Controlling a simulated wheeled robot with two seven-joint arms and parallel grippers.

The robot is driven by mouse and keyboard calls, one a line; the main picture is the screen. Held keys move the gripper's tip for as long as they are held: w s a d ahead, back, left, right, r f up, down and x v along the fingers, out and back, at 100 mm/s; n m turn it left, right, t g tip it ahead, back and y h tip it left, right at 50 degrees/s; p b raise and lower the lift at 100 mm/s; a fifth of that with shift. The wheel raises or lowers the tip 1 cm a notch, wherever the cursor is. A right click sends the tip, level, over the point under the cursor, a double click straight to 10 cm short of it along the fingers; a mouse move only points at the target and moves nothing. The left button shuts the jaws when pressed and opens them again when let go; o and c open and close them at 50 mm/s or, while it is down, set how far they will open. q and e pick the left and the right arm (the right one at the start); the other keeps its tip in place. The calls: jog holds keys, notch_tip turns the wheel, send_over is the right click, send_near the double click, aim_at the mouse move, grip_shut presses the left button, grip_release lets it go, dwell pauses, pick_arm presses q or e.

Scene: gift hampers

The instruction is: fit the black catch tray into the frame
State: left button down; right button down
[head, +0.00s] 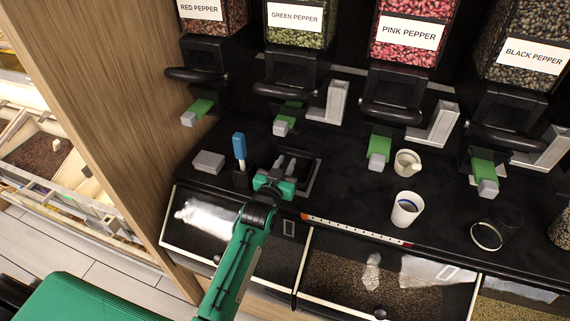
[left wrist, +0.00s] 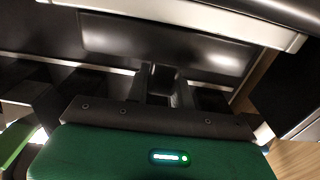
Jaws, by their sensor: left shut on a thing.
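The black catch tray (head: 304,165) is a dark square shape on the black counter below the green pepper dispenser, hard to tell from the surface. A thin grey edge at its right looks like part of the frame (head: 314,178). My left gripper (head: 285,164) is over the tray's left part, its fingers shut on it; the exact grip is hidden. I cannot tell whether the tray sits level inside the frame. In the left wrist view the dark fingers (left wrist: 160,88) point at a black surface, and the held part is unclear. My right gripper is not in view.
Dispensers with green levers (head: 287,117) hang above. A blue-handled tool (head: 239,147) and a grey block (head: 208,162) stand left of the gripper. A white cup (head: 406,208), a small mortar (head: 407,162) and a ring (head: 486,236) are to the right. Bins lie in front.

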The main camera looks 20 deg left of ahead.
pick_arm(q)
jog(key=shift+f+b, duration=0.4)
jog(key=shift+f, duration=0.4)
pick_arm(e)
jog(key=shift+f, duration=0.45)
pick_arm(q)
jog(key=c, duration=1.1)
grip_release()
jog(key=shift+r, duration=0.1)
jog(key=shift+s, duration=0.55)
jog(key=s, duration=0.4)
jog(key=s+b, duration=0.1)
jog(key=s, duration=0.3)
jog(key=s+b, duration=0.1)
jog(key=s, duration=0.3)
jog(key=shift+s+a, duration=0.35)
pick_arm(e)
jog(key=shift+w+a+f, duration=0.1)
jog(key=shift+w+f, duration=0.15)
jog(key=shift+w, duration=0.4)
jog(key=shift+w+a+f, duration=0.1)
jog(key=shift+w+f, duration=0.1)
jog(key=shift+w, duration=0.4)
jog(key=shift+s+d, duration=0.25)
